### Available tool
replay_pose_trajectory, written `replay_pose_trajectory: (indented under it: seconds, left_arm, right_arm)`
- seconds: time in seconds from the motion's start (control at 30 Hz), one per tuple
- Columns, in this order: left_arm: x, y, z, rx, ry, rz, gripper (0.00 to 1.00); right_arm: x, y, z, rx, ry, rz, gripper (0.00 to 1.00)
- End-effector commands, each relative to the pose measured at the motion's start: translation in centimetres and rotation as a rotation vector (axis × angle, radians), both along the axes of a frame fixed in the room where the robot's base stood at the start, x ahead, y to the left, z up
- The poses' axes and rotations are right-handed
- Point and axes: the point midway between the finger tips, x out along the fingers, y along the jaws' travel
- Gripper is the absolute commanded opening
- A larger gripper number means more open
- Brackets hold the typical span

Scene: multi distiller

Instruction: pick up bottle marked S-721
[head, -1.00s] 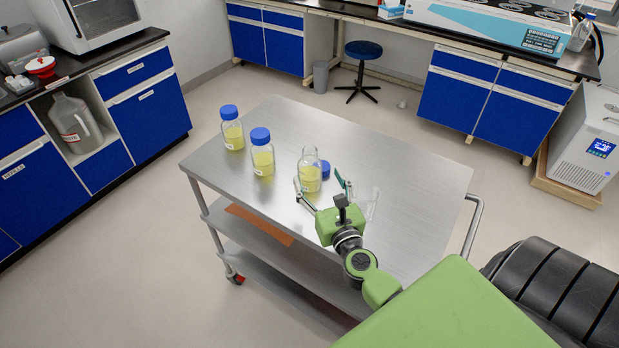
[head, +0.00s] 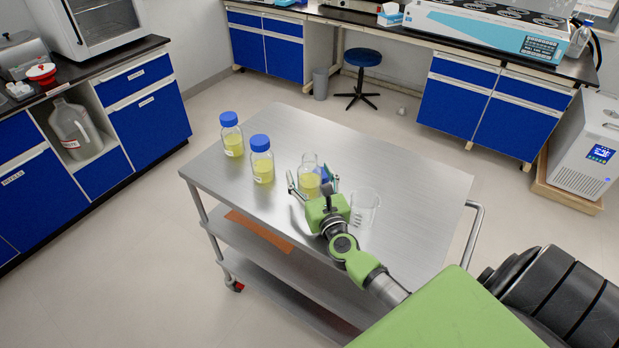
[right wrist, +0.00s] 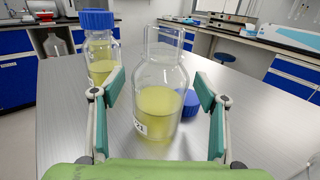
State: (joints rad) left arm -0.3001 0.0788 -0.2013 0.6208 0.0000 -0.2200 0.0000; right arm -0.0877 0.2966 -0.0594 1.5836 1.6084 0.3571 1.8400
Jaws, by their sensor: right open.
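An uncapped clear bottle (head: 309,184) with yellow liquid stands upright on the metal cart. It also shows in the right wrist view (right wrist: 160,98), where its partly turned label shows digits ending in "21". My right gripper (head: 310,177) is open, with its fingers on either side of this bottle and gaps visible in the right wrist view (right wrist: 152,93). Two blue-capped bottles of yellow liquid, a nearer one (head: 262,160) and a farther one (head: 232,135), stand to the left; their labels are unreadable. My left gripper is not in view.
A loose blue cap (right wrist: 190,102) lies behind the open bottle. An empty clear beaker (head: 365,209) stands right of my gripper. The right side of the cart top (head: 420,190) is clear. A blue stool (head: 362,58) stands behind the cart.

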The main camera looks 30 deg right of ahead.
Motion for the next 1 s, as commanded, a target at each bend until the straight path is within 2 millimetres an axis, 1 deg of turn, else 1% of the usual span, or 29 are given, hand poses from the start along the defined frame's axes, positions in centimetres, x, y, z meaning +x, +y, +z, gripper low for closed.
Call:
replay_pose_trajectory:
  seconds: [0.07,0.1,0.17,0.2,0.3,0.57,0.67,0.83,0.93,1.0]
  left_arm:
    - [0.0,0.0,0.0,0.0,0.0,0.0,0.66]
    - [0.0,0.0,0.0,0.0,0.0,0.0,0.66]
    - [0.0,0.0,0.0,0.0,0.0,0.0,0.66]
    - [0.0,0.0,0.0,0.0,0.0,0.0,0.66]
    - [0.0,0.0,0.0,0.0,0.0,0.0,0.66]
    - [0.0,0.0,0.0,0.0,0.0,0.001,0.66]
    - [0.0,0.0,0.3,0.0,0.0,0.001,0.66]
    - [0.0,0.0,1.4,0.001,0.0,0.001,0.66]
    - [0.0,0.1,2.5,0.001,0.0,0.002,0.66]
    - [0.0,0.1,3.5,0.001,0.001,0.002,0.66]
  right_arm:
    - [0.0,0.0,0.0,0.0,0.0,0.0,0.67]
    - [0.0,0.0,0.0,0.0,0.0,0.0,0.62]
    - [0.0,0.0,0.0,0.0,0.0,0.0,0.46]
    - [0.0,0.0,0.0,0.0,0.0,0.0,0.36]
    - [0.0,0.0,0.0,0.0,0.0,0.0,0.13]
    - [0.0,0.0,0.2,-0.001,-0.002,0.0,0.13]
    - [0.0,0.0,0.6,0.001,-0.002,-0.001,0.13]
    - [0.0,0.0,2.2,0.001,-0.002,-0.001,0.13]
    - [0.0,0.0,4.0,0.003,-0.005,-0.001,0.13]
    - [-1.0,0.9,5.2,0.004,-0.003,0.001,0.13]
